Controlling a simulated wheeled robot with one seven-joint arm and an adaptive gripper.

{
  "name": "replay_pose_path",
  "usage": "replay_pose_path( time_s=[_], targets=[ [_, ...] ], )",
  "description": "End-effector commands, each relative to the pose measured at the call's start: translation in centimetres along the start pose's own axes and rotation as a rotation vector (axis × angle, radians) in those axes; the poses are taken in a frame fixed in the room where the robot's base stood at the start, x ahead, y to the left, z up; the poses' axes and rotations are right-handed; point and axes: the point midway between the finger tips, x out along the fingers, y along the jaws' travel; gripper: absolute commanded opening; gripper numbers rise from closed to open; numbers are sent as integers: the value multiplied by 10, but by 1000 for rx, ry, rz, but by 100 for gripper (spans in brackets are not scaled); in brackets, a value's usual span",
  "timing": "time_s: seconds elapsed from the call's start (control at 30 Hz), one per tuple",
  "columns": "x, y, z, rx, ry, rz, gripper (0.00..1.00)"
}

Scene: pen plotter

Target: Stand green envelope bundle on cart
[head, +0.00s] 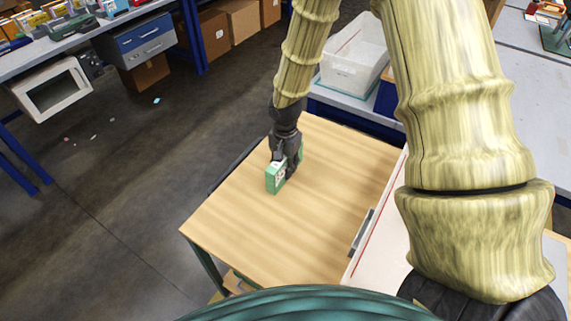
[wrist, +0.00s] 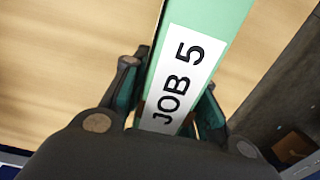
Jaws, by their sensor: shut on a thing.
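The green envelope bundle (head: 273,181) is in my gripper (head: 284,161), at the wooden top of the cart (head: 250,235) in the head view. In the wrist view, the bundle (wrist: 208,22) runs up between the two fingers of my gripper (wrist: 172,95). The fingers are shut on its sides. A white label on it reads "JOB 5". The bundle looks upright on its narrow edge, over the cart's far left part. I cannot tell whether its underside touches the wood.
The cart top is otherwise bare. A white plotter surface with a red line (head: 378,232) adjoins its right side. A clear plastic bin (head: 354,55) stands on a bench behind. A workbench (head: 95,48) with several items is at the far left. Open floor (head: 120,190) lies left.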

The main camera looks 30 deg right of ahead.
Motion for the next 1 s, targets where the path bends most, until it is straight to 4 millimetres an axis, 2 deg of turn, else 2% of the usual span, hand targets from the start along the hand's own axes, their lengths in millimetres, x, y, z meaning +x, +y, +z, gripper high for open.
replay_pose_path(
  time_s=[0.27, 0.3, 0.4, 0.8, 1.0],
  targets=[
    [3, 0, 0, 0, 0, 1, 0],
    [2, 0, 0, 0, 0, 0, 36],
    [2, 0, 0, 0, 0, 0, 50],
    [-2, 0, 0, 0, 1, -1, 50],
    [-20, -1, -1, 1, 2, -2, 50]
  ],
)
